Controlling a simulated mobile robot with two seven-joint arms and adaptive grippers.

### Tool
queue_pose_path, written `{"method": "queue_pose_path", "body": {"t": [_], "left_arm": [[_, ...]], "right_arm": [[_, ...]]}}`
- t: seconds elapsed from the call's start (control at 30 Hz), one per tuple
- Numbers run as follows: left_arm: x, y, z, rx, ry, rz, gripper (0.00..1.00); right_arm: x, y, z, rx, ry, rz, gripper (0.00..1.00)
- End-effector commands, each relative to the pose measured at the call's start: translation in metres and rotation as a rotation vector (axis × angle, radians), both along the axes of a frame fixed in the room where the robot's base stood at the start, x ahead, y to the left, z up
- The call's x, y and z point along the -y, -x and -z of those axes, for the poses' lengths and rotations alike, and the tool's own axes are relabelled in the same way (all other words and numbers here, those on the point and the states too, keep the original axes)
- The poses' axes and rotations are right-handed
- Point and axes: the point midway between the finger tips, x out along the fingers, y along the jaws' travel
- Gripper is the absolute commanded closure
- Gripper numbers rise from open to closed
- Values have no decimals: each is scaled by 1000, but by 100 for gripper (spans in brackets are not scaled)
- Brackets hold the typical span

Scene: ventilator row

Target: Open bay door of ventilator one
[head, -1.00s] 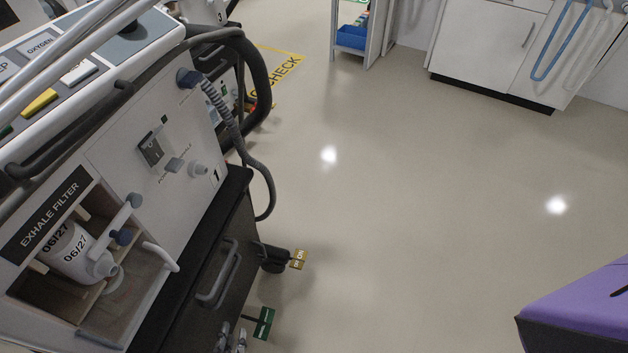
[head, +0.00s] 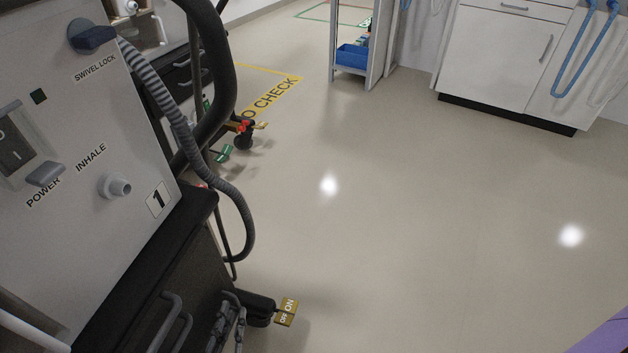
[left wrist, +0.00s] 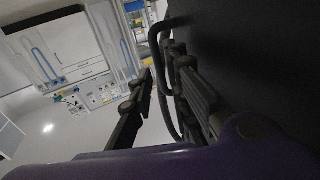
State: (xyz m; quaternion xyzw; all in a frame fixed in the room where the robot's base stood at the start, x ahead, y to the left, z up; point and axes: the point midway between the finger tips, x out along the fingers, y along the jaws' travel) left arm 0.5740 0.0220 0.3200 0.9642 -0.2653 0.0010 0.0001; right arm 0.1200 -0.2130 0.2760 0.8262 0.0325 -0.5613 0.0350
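Ventilator one (head: 75,170), a pale panel marked 1, fills the left of the head view. Its dark bay door (head: 190,275) is below, with a grey handle (head: 168,318); the door looks shut. In the left wrist view the bay door (left wrist: 265,60) is a dark face at right and its handle (left wrist: 156,50) a dark loop. My left gripper (left wrist: 168,85) is open, its fingers apart with the handle seen between them; contact is unclear. Its grey fingers also show beside the door in the head view (head: 229,328). My right gripper is not in view.
A yellow ON/OFF pedal (head: 287,311) sticks out near the floor, right of the door. A ribbed hose (head: 185,130) hangs in front of the ventilator. The floor (head: 400,220) to the right is clear. White cabinets (head: 500,60) stand at the back.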

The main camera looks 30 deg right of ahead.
Motion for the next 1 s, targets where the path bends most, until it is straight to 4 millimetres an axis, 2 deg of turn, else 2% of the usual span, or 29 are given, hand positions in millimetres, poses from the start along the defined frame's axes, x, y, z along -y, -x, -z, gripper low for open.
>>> {"method": "queue_pose_path", "body": {"t": [0.1, 0.3, 0.57, 0.73, 1.0], "left_arm": [[10, -16, 2, -1, 2, 0, 84], [18, -31, 2, -2, 0, -1, 84], [19, -32, 1, -2, 0, -1, 84], [19, -32, 1, -2, -1, -1, 100], [19, -32, 1, -2, -1, -1, 100]], "right_arm": [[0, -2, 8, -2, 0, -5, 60], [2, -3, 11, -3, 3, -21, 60], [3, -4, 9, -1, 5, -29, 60], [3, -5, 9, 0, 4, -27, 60], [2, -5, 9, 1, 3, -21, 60]]}}
